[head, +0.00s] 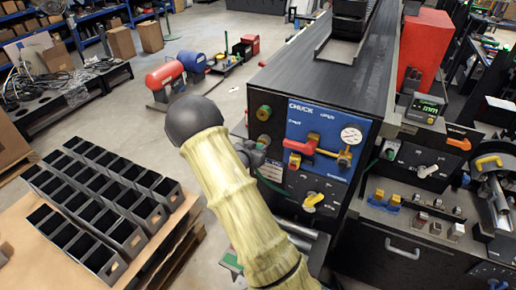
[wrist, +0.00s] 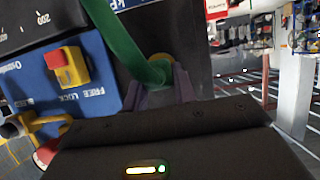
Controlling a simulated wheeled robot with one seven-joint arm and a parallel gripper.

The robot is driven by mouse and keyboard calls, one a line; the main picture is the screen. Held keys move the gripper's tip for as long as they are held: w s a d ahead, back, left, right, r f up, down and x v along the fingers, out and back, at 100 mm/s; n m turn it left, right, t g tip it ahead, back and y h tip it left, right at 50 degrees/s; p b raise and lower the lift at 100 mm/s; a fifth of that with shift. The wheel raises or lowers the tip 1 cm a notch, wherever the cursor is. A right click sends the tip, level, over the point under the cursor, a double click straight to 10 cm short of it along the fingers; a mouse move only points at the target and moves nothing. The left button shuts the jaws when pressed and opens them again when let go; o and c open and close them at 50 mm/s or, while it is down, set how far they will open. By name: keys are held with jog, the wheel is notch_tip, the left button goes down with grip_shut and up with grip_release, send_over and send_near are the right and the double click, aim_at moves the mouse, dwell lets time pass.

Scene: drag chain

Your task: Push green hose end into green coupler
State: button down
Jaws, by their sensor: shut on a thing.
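The green hose (wrist: 122,42) comes down from the top of the wrist view and bends toward my fingertips. My gripper (wrist: 163,84) is shut on the green hose near its end. A brass-coloured round fitting (wrist: 166,58) shows just beyond the hose end, against the dark machine side. I cannot tell whether the hose end touches it or is inside it. In the head view the green coupler (head: 264,112) is on the dark machine face, left of the blue panel.
The blue CHUCK panel (head: 318,138) has a red-handled valve (head: 300,145) and a gauge (head: 351,135). A yellow-red lock switch (wrist: 68,68) is left of my fingers in the wrist view. Black boxes (head: 105,205) stand on a cardboard-topped pallet at left.

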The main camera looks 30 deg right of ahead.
jog(key=shift+s+a, duration=0.1)
jog(key=shift+a, duration=0.05)
jog(key=shift+s+a, duration=0.3)
jog(key=shift+a, duration=0.05)
jog(key=shift+s+a, duration=0.65)
jog(key=shift+a, duration=0.2)
dwell(0.3)
jog(key=shift+s+a, duration=0.8)
jog(key=shift+a, duration=0.2)
jog(key=shift+s+a, duration=0.75)
jog(key=shift+a, duration=0.2)
jog(key=c, duration=1.7)
grip_release()
jog(key=shift+c, duration=0.2)
grip_shut()
notch_tip(320, 180, up, 13)
jog(key=p, duration=1)
jog(key=shift+d, duration=0.15)
jog(key=shift+w, duration=0.15)
